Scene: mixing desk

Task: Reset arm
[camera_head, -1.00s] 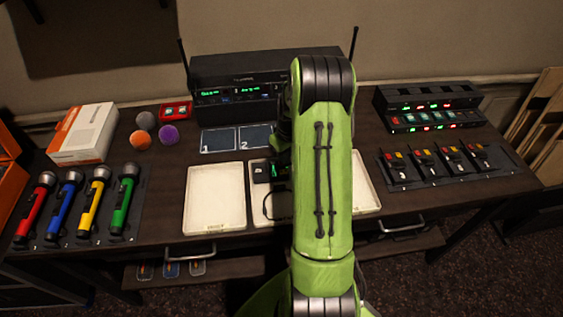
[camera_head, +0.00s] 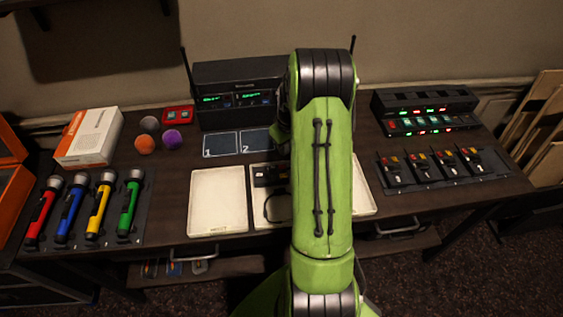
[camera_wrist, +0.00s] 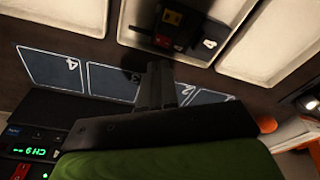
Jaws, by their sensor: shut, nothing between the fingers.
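My green arm (camera_head: 322,180) stands upright in the middle of the head view and hides my gripper and part of the desk there. In the wrist view the dark fingers of my gripper (camera_wrist: 160,86) are together with nothing between them. They are over the numbered squares (camera_wrist: 112,82) on the desk. A black pack (camera_head: 270,174) with a cable lies in the middle tray (camera_head: 258,222), partly behind my arm. The pack also shows at the top of the wrist view (camera_wrist: 183,27), apart from the fingers.
A receiver with antennas (camera_head: 235,90) stands behind. An empty left tray (camera_head: 218,200) is clear. At right are a lit charger (camera_head: 425,112) and several packs (camera_head: 430,166).

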